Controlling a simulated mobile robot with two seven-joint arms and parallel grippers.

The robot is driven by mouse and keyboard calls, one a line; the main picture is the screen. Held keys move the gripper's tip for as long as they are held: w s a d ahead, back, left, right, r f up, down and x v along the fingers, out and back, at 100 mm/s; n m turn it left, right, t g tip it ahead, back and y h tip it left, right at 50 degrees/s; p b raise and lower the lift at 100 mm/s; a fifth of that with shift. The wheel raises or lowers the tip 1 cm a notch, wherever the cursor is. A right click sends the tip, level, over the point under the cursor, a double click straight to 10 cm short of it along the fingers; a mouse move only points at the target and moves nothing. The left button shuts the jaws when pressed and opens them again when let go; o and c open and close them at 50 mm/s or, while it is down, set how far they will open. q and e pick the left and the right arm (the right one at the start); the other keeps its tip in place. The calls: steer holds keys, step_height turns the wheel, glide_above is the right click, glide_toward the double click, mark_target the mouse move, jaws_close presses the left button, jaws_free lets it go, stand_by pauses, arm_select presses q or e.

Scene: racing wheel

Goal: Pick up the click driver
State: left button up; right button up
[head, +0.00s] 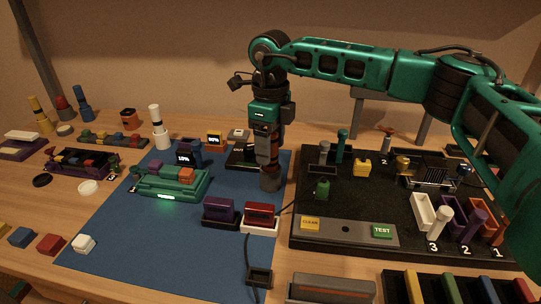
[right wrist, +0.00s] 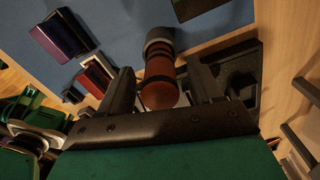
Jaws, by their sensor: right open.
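The click driver (head: 270,178) appears to be the upright brown cylinder with dark bands and a grey lower end, near the right edge of the blue mat. It also shows in the right wrist view (right wrist: 159,72). My right gripper (head: 267,138) points straight down over it. In the right wrist view my right gripper (right wrist: 163,90) is open, with one finger on each side of the brown end. Gaps show beside it there, though contact is hard to judge. The head view partly hides its upper part behind the fingers. My left gripper is not in view.
A purple block in a dark holder (head: 220,211) and a red one in a white holder (head: 260,217) stand just in front. A black test board (head: 345,200) lies right, a glowing green fixture (head: 172,182) left. The front left of the blue mat (head: 150,245) is clear.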

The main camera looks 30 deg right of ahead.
steer(key=shift+f, duration=0.35)
steer(key=shift+c, duration=0.3)
jaws_close()
